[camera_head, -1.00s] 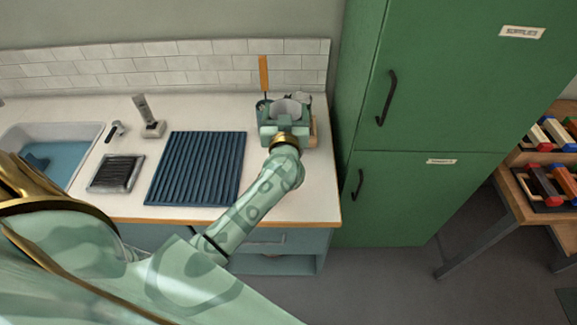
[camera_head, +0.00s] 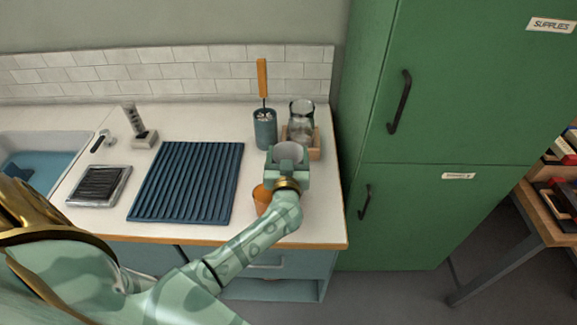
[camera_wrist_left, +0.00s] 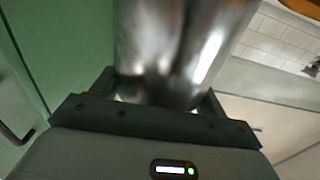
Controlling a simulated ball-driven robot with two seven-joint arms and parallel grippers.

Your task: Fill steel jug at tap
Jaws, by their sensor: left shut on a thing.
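The steel jug (camera_head: 289,153) is held in my left gripper (camera_head: 288,166), at the right end of the counter. In the left wrist view the shiny jug (camera_wrist_left: 180,50) stands between the fingers of my left gripper (camera_wrist_left: 155,105), which is shut on it. The jug's mouth faces up in the head view; its contents cannot be made out. A small curved fitting (camera_head: 103,140), apparently the tap, is beside the sink (camera_head: 85,137) at the left, far from the jug. The sink holds blue water. My right gripper is not in view.
A teal canister (camera_head: 265,132) with an orange-handled tool and a glass jar (camera_head: 302,118) on a wooden stand (camera_head: 315,145) are behind the jug. An orange cup (camera_head: 262,199) is partly hidden by my gripper. A blue ribbed mat (camera_head: 187,182) lies left. A green cabinet (camera_head: 450,90) stands right.

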